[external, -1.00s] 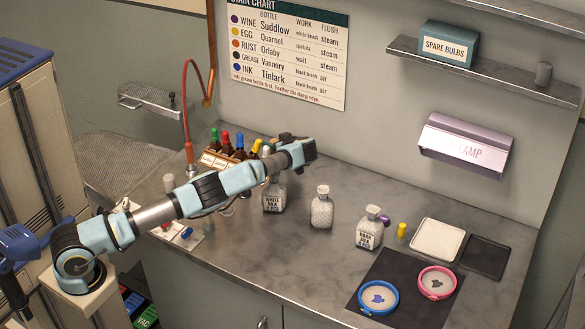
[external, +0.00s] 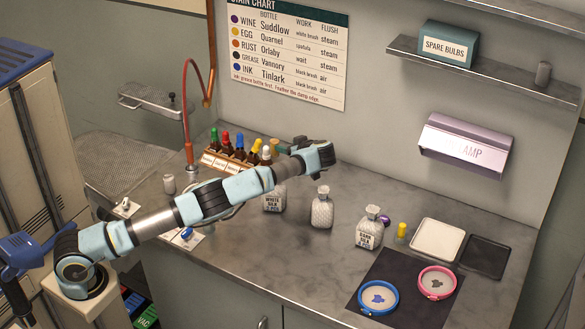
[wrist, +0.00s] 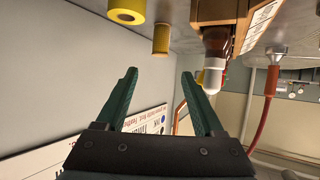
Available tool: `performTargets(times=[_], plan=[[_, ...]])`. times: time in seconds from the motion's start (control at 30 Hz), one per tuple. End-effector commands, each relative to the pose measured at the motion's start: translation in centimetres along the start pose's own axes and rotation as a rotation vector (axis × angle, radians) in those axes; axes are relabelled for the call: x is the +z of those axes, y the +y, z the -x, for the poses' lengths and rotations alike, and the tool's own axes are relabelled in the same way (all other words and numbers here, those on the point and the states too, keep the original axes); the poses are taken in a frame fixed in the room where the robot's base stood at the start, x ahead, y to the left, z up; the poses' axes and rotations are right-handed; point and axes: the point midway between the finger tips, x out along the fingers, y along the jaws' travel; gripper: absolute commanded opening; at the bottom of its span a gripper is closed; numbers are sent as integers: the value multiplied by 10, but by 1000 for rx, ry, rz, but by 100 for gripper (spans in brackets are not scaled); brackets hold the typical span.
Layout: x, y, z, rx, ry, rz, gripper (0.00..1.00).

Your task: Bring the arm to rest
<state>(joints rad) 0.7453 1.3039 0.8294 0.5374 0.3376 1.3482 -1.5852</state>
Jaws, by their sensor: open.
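My arm (external: 203,203) stretches from the left over the grey counter. My gripper (external: 300,143) is at its far end, above the back of the counter near the wall. In the wrist view my gripper (wrist: 160,80) shows two dark green fingers spread apart with nothing between them. In that view a white-capped brown bottle (wrist: 214,68) and yellow items (wrist: 126,12) lie beyond the fingertips, apart from them.
A wooden rack (external: 225,165) of colour-capped bottles stands behind the arm. Glass bottles (external: 322,208) (external: 370,228) stand to the right. Blue (external: 378,312) and pink (external: 454,270) hoops lie on a dark mat. A shelf (external: 480,73) and lamp (external: 440,150) are on the wall.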

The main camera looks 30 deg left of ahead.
Motion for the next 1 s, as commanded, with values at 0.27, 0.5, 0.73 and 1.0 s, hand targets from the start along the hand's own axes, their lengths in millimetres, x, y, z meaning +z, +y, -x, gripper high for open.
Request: performTargets(times=[0.27,0.5,0.73,1.0], plan=[[0,0,9,-1,0,-1,70],[-9,-1,9,1,-21,9,70],[-80,-14,1,33,-299,103,70],[-102,-104,-64,58,-611,-34,70]])
